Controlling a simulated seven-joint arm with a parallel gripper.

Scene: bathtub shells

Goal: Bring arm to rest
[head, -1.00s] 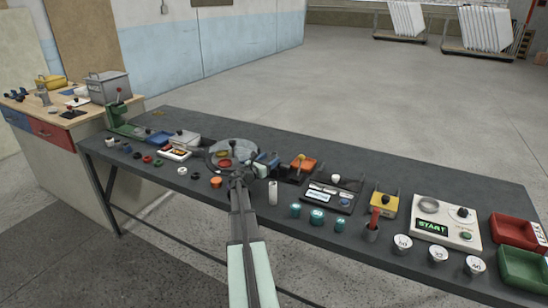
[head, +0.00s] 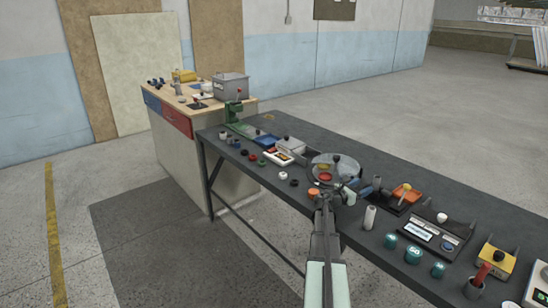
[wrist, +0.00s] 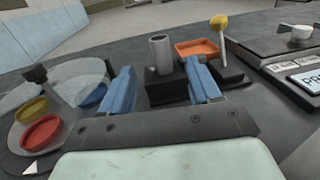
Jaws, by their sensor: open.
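My gripper (wrist: 163,92) shows in the wrist view with two blue fingers spread apart and nothing between them. A grey metal cylinder (wrist: 160,52) on a black block stands beyond the gap between the fingers, apart from them. In the head view my gripper (head: 353,185) is small and partly hidden by my arm, above the dark workbench (head: 300,199), beside a round clear-covered turntable (head: 345,160). The turntable also shows at the left of the wrist view, with a red dish (wrist: 41,132), a yellow dish and a blue dish.
An orange tray (head: 408,192) with a yellow-knobbed lever stands right of the gripper. A white cylinder (head: 370,217) and teal weights (head: 413,255) stand near the front edge. Open floor lies around the bench.

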